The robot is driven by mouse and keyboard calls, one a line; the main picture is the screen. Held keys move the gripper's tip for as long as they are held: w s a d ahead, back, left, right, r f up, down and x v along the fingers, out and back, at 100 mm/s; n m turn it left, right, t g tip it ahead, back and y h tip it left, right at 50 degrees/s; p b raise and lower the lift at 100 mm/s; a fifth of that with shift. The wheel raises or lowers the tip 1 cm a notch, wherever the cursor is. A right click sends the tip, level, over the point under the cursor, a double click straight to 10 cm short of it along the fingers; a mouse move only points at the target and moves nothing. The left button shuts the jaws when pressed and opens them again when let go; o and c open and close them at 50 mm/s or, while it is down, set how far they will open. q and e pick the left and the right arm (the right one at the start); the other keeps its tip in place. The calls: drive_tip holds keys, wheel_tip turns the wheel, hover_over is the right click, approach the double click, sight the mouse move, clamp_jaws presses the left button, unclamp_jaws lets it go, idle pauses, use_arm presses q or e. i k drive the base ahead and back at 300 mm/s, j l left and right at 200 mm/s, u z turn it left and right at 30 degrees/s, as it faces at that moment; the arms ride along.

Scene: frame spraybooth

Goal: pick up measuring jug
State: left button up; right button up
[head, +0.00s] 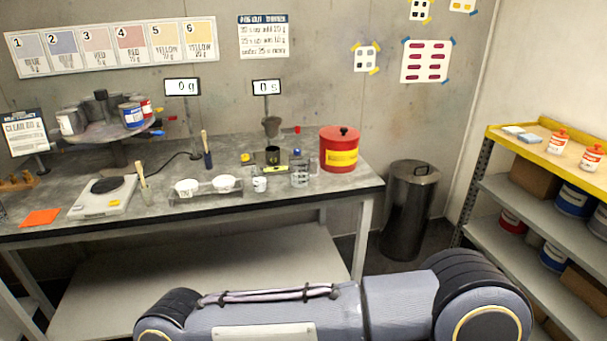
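A clear measuring jug (300,174) stands upright on the grey workbench (345,192), just left of a red lidded can (339,150) with a yellow label. A small white cup (260,184) stands to the jug's left, and a dark cup (273,155) is behind that. A small blue-topped item shows at the jug's back edge. Neither of my grippers is in view. One of my arm's links crosses the bottom of the picture, well in front of the bench.
On the bench are a scale (104,196), a tray with white bowls (206,190), brushes and a can turntable (103,133). A dark bin (410,210) stands right of the bench. A shelf rack (535,205) with cans is at far right.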

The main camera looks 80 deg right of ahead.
sight(298, 163)
drive_tip(key=z, duration=2.9)
drive_tip(key=i+j, duration=0.25)
drive_tip(key=i, duration=0.2)
drive_tip(key=i+j, duration=0.3)
drive_tip(key=i, duration=0.2)
drive_tip(key=i+j+z, duration=0.1)
drive_tip(key=i+j, duration=0.15)
drive_tip(key=i, duration=0.2)
drive_tip(key=i+j, duration=0.3)
drive_tip(key=i, duration=0.15)
